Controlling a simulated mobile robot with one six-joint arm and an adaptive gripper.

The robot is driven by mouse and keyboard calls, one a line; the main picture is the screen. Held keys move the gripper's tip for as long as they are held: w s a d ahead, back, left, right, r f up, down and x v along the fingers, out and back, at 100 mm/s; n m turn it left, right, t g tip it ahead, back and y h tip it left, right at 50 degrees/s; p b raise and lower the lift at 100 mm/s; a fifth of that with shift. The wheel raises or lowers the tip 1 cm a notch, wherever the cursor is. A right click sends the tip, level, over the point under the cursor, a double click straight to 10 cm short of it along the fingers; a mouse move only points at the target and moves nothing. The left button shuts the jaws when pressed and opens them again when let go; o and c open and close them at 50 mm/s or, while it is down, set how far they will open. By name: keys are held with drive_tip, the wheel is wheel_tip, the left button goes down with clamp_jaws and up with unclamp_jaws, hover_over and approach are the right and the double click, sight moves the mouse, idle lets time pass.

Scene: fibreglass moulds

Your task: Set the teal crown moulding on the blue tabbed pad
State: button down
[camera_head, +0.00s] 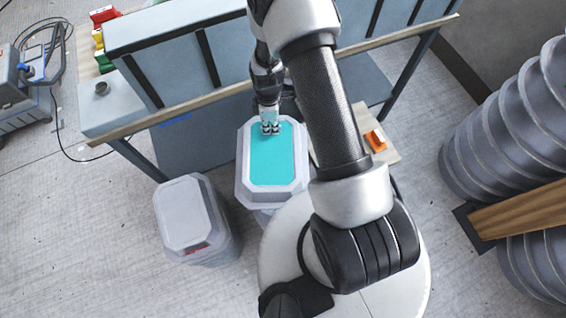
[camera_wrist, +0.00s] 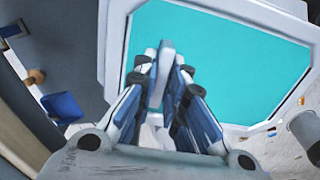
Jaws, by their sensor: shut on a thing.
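The teal crown moulding (camera_head: 273,165) is a wide piece with a flat teal face and a pale grey bevelled rim. It shows in the head view near the middle, and its teal face fills much of the wrist view (camera_wrist: 235,65). A blue patch (camera_head: 176,121) shows under the bench edge, and a blue thing (camera_wrist: 62,107) shows at the left of the wrist view. I cannot tell whether either is the tabbed pad.
A stack of grey moulds (camera_head: 192,213) stands on the floor left of the teal moulding. The long bench (camera_head: 190,108) runs behind it. An orange item (camera_head: 375,140) lies on a board at the right. Large ribbed grey moulds (camera_head: 510,135) stand far right.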

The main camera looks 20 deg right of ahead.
wheel_tip(320, 180, down, 19)
drive_tip(key=b, duration=0.4)
drive_tip(key=shift+b, duration=0.4)
drive_tip(key=shift+a+f, duration=0.1)
drive_tip(key=shift+f, duration=0.2)
drive_tip(key=c, duration=1.7)
unclamp_jaws()
drive_tip(key=shift+r, duration=0.1)
drive_tip(key=shift+o, duration=0.2)
drive_tip(key=shift+r, duration=0.1)
